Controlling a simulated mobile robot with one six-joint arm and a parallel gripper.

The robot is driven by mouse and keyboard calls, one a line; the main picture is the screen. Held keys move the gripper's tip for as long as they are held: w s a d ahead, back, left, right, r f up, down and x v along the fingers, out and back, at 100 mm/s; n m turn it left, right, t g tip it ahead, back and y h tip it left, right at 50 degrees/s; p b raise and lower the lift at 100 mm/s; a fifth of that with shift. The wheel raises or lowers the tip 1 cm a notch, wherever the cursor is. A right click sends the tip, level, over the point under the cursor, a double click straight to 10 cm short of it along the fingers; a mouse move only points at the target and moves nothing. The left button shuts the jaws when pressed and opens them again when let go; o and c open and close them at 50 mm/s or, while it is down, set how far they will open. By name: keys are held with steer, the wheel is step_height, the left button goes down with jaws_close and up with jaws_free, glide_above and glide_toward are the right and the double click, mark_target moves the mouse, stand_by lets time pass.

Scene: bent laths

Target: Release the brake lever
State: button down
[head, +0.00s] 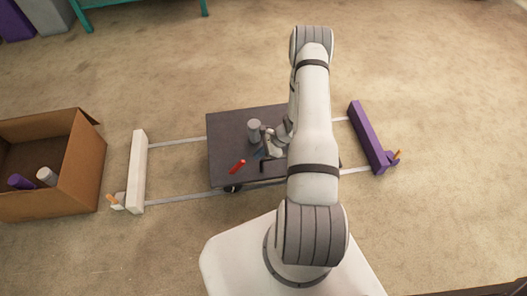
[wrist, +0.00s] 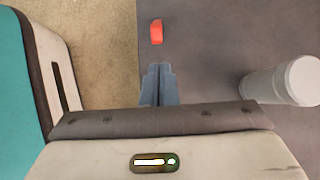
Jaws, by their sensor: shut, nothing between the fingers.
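The brake lever seems to be the short red handle (head: 237,166) near the front left part of the dark trolley (head: 225,128). It also shows as a red block in the wrist view (wrist: 157,33), straight beyond my fingertips. My gripper (head: 259,153) is low over the trolley, to the right of the red handle. In the wrist view my blue-grey fingers (wrist: 158,68) are together and empty, with a visible gap to the red handle. The lever's base and pivot cannot be made out.
The trolley sits on two pale rails between a white end block (head: 137,172) and a purple end block (head: 369,137). A cardboard box (head: 78,170) with cylinders inside is at the left.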

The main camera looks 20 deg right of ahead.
mark_target(237, 168)
steer(key=x, duration=0.4)
steer(key=shift+f+b, duration=0.15)
steer(key=shift+b, duration=0.25)
